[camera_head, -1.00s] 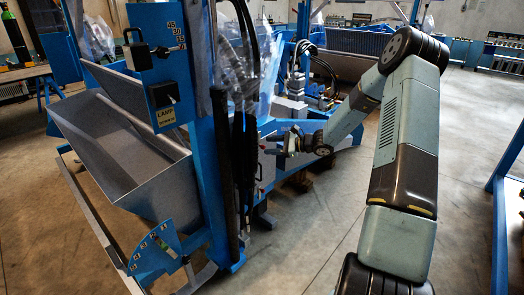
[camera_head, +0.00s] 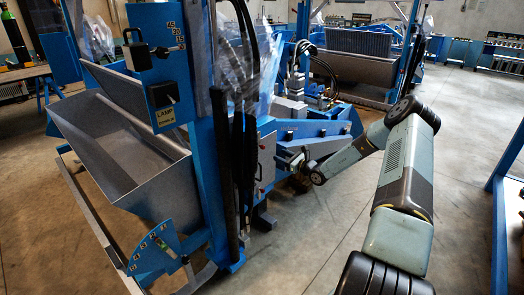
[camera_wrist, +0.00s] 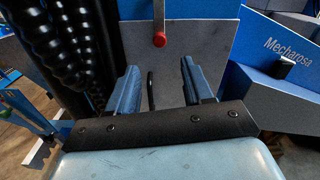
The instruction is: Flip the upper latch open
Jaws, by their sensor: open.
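A grey panel (camera_wrist: 205,55) fills the middle of the wrist view; it also shows edge-on beside the blue post in the camera_head view (camera_head: 266,158). A metal lever with a red knob (camera_wrist: 160,39) hangs down over the panel, above and beyond my fingertips. A dark upright handle (camera_wrist: 151,92) shows lower, between my fingers; I cannot tell which of the two belongs to the upper latch. My gripper (camera_wrist: 159,82) is open, with its two blue-grey fingers apart and nothing held. In the camera_head view my gripper (camera_head: 294,160) is close to the panel's right side.
Black ribbed hoses (camera_wrist: 75,50) stand close on the left in the wrist view. A blue machine beam (camera_wrist: 285,60) is on the right. The blue post (camera_head: 207,150) and a grey hopper (camera_head: 150,165) are further left. Open floor lies to the right.

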